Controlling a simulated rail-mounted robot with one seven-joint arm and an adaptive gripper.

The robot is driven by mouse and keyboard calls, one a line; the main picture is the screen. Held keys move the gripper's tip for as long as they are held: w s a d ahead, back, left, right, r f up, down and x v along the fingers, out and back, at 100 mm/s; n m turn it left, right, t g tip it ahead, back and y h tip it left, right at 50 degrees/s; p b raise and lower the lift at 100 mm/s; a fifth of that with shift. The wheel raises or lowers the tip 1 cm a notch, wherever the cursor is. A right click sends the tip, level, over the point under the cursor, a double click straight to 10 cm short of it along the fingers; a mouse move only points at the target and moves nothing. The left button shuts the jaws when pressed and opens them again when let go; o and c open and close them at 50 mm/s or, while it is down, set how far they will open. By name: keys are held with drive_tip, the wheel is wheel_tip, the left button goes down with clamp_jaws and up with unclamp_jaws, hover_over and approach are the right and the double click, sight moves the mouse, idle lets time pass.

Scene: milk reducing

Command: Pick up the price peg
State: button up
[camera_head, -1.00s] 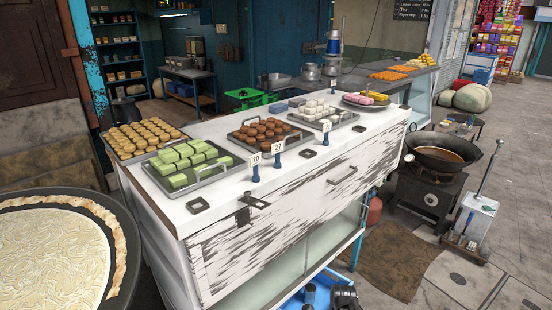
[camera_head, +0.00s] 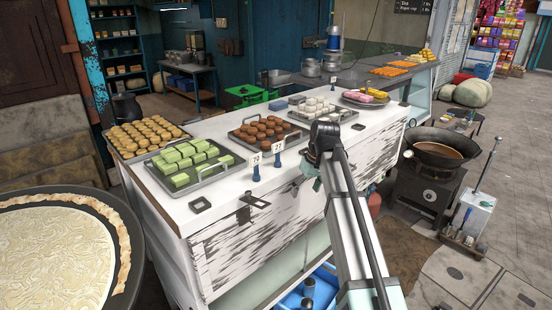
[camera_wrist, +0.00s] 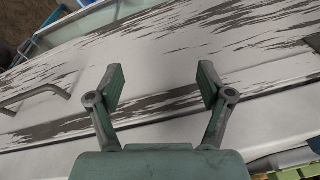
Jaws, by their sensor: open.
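Two price pegs, blue with white number cards, stand on the counter top in the head view: the "70" peg (camera_head: 256,168) and the "27" peg (camera_head: 278,158). A third peg place further right is hidden behind my arm. My gripper (camera_wrist: 160,84) is open and empty in the wrist view, facing the worn white counter front (camera_wrist: 200,55). In the head view my gripper (camera_head: 311,172) shows only in part, in front of the counter and to the right of the "27" peg. No peg shows in the wrist view.
Trays of green sweets (camera_head: 187,162), brown sweets (camera_head: 262,131) and white sweets (camera_head: 320,108) sit behind the pegs. Small black square holders (camera_head: 200,204) lie on the counter top. A drawer handle (camera_wrist: 38,98) juts from the counter front. A wok (camera_head: 440,152) stands at the right.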

drive_tip(key=s+a+r+n+t+y+p, duration=0.1)
drive_tip(key=a+r, duration=0.1)
drive_tip(key=r, duration=1.2)
drive_tip(key=s+a+r+n+t, duration=0.1)
drive_tip(key=a+r, duration=0.2)
drive_tip(key=r, duration=1.2)
drive_tip(key=p, duration=0.4)
approach(278, 148)
drive_tip(key=shift+n, duration=0.3)
drive_tip(key=x, duration=0.5)
drive_tip(key=shift+w+f, duration=0.1)
drive_tip(key=shift+w, duration=0.15)
drive_tip(key=shift+p+x, duration=0.4)
drive_tip(key=shift+x, duration=0.4)
drive_tip(key=shift+p+x, duration=0.6)
drive_tip(key=shift+x, duration=1.2)
drive_tip(key=shift+s, duration=0.2)
drive_tip(key=c, duration=1.3)
